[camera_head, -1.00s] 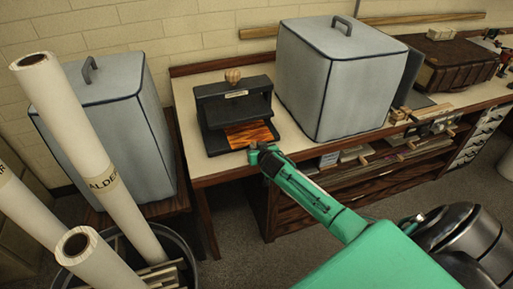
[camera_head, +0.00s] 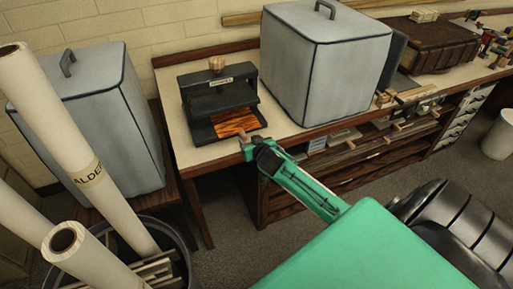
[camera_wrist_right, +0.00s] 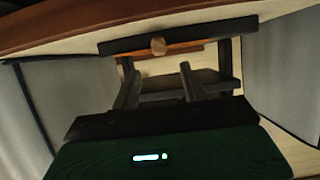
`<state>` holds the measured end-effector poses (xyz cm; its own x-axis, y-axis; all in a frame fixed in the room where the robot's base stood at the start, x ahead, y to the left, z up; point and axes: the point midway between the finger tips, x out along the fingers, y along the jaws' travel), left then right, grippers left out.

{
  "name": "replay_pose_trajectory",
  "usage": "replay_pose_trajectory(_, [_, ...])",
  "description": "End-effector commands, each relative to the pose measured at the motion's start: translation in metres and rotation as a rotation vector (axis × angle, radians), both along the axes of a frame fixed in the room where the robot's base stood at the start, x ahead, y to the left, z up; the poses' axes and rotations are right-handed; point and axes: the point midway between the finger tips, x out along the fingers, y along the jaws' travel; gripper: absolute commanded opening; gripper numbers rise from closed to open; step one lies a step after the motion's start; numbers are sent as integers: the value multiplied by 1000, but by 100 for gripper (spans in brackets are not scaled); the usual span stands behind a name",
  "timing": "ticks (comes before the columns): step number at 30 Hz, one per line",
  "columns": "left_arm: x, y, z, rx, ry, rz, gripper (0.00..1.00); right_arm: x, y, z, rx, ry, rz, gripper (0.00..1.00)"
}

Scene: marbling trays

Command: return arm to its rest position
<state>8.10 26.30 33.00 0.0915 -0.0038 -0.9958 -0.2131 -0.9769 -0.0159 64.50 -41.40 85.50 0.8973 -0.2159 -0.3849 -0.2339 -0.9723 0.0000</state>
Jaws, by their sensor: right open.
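My right arm, green with a dark wrist, reaches in from the lower right in the head view. Its gripper (camera_head: 247,142) is just in front of the table's front edge, near the black press (camera_head: 190,92). The gripper is open, with nothing seen between its fingers. In the right wrist view the two dark fingers (camera_wrist_right: 157,84) stand apart, with the press's dark frame (camera_wrist_right: 185,47) and round wooden knob (camera_wrist_right: 158,46) beyond them. An orange-and-black marbled sheet (camera_head: 236,123) lies in the press. My left gripper is not in view.
A large grey covered box (camera_head: 335,75) stands right of the press on the table (camera_head: 172,115). Another grey covered box (camera_head: 100,110) is at left. Pale rolls (camera_head: 45,105) rise from a bin (camera_head: 178,240) at lower left. Shelves lie under the table; a white bin (camera_head: 499,137) stands far right.

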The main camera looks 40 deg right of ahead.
Motion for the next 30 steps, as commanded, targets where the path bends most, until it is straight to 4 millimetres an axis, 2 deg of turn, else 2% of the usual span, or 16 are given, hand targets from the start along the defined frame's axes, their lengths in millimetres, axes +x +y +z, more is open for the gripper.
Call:
replay_pose_trajectory(3, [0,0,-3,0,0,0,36,-21,5,7,1,1,1,44])
replay_pose_trajectory(9, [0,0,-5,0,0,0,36,-45,11,18,2,0,1,44])
replay_pose_trajectory(15, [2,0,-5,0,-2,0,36,-56,13,24,1,0,0,44])
replay_pose_trajectory(22, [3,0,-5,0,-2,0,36,-57,14,20,1,6,0,44])
replay_pose_trajectory(23, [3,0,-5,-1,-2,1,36,-57,13,16,-1,14,1,44])
replay_pose_trajectory(26, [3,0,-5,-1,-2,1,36,-62,12,-18,-4,67,5,44])
replay_pose_trajectory(29, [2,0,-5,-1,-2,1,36,-74,12,-79,-13,161,18,44])
replay_pose_trajectory(30, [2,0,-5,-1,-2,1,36,-83,13,-108,-17,207,26,44])
